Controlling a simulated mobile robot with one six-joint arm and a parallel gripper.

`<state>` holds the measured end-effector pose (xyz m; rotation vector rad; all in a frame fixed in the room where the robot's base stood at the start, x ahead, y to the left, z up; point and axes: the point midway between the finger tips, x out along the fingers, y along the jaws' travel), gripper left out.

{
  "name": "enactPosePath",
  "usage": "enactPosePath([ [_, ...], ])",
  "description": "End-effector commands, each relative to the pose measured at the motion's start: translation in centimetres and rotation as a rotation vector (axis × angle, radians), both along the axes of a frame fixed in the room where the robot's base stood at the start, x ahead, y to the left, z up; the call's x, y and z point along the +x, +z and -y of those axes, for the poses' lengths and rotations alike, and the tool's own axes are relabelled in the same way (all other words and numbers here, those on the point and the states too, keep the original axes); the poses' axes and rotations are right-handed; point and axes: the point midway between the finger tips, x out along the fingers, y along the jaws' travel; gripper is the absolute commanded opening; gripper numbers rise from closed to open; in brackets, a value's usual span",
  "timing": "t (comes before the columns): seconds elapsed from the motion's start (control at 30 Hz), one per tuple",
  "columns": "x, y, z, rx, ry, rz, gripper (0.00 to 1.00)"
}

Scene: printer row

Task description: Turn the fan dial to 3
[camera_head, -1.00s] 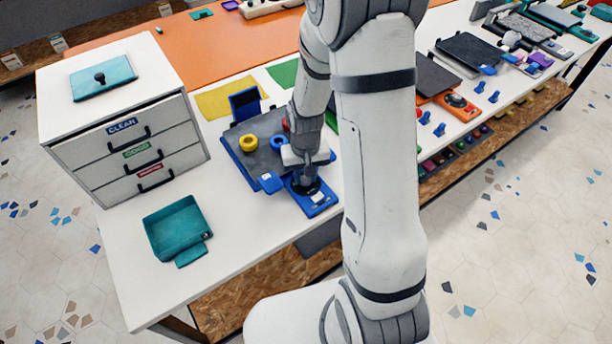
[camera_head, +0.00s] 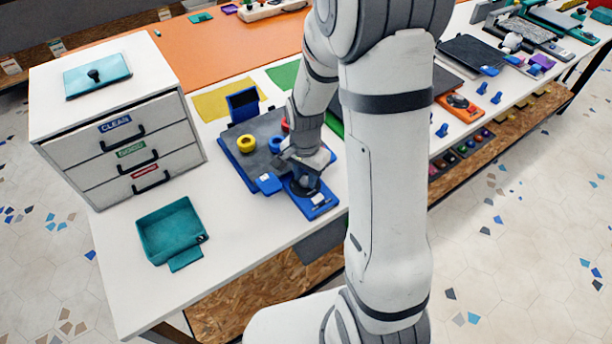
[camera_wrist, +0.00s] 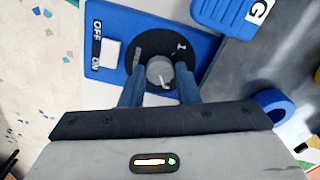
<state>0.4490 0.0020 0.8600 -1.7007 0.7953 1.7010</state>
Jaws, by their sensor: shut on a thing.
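The fan dial (camera_wrist: 160,70) is a round grey knob on a black disc, seen in the wrist view. A "1" mark shows at the disc's upper right and another mark at its left. I cannot read a 3, and the knob's exact setting is unclear. The dial sits on a blue control panel (camera_wrist: 204,38), which also shows in the head view (camera_head: 323,203). My gripper (camera_wrist: 160,80) points down with its two fingers on either side of the knob, shut on it. In the head view my gripper (camera_head: 304,188) covers the dial.
A white switch (camera_wrist: 110,53) beside OFF/ON labels is on the panel. A blue tab (camera_head: 268,183) and a grey plate with yellow (camera_head: 246,143) and blue rings adjoin it. A teal tray (camera_head: 168,228) and a drawer cabinet (camera_head: 120,125) stand left. Bare white table lies between.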

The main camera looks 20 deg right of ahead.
Motion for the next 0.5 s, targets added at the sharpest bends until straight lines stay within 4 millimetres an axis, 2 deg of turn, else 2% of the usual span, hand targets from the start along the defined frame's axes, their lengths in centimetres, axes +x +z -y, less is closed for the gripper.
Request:
enactPosePath([
  [0.5,0.08,0.08,-0.06,0.001,-0.072,0.003,0.06],
])
